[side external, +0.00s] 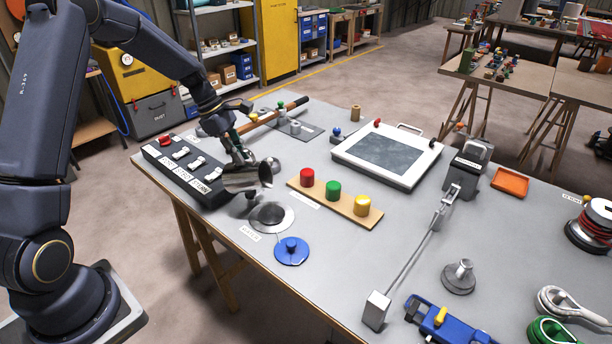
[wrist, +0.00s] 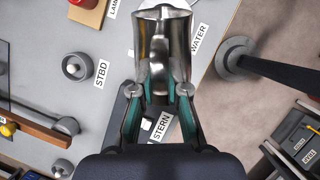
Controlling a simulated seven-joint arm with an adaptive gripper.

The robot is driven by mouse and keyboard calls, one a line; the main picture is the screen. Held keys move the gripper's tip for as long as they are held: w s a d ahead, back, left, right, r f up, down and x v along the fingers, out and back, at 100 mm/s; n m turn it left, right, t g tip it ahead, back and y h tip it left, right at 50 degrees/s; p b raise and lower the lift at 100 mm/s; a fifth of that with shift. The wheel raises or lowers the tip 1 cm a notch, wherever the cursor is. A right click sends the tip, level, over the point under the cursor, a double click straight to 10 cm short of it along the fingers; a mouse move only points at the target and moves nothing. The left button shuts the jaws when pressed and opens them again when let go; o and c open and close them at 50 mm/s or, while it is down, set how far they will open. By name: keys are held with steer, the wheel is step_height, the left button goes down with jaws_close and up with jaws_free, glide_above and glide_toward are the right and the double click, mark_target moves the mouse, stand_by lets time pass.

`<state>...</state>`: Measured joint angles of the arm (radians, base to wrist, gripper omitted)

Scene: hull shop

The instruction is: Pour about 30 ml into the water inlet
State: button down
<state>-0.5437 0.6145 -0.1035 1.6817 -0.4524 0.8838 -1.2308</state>
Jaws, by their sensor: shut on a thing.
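My gripper (side external: 240,160) is shut on a shiny metal jug (side external: 240,182), held above the left part of the bench. The jug looks tilted, with its round mouth toward the right in the side view. The jug (wrist: 163,45) also shows between the fingers of my gripper (wrist: 158,92) in the wrist view. The water inlet (side external: 285,222), a metal ring around a dark opening, lies in front of the jug and below it. A WATER label (wrist: 199,38) shows beside the jug in the wrist view. No liquid is visible, inside the jug or falling.
A blue round cap (side external: 291,251) lies in front of the inlet. A black switch panel (side external: 186,172) stands to the left. A wooden strip (side external: 345,205) with red, green and yellow knobs is at right. A white framed panel (side external: 388,155) stands farther back.

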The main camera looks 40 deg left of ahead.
steer(key=shift+w+d+f+y, duration=0.1)
steer(key=shift+d+f+y, duration=0.05)
steer(key=shift+d+y, duration=0.15)
steer(key=shift+f, duration=0.1)
steer(key=shift+w+d+f+g+y, duration=0.1)
steer(key=shift+d+f+g+y, duration=0.1)
steer(key=shift+f+y, duration=0.15)
steer(key=shift+w+d+f+g+y, duration=0.1)
steer(key=shift+f+g+y, duration=0.15)
steer(key=shift+f, duration=0.1)
steer(key=shift+s+a, duration=0.1)
steer(key=shift+a, duration=0.05)
steer(key=shift+s, duration=0.1)
steer(key=shift+s+a, duration=0.7)
steer(key=shift+a, duration=0.05)
steer(key=shift+s+a+r, duration=0.1)
steer(key=shift+s+a, duration=0.05)
steer(key=shift+a, duration=0.3)
steer(key=shift+a+r+y+p, duration=0.1)
steer(key=shift+a+y+p, duration=0.05)
steer(key=shift+y+p, duration=0.2)
stand_by(0.5)
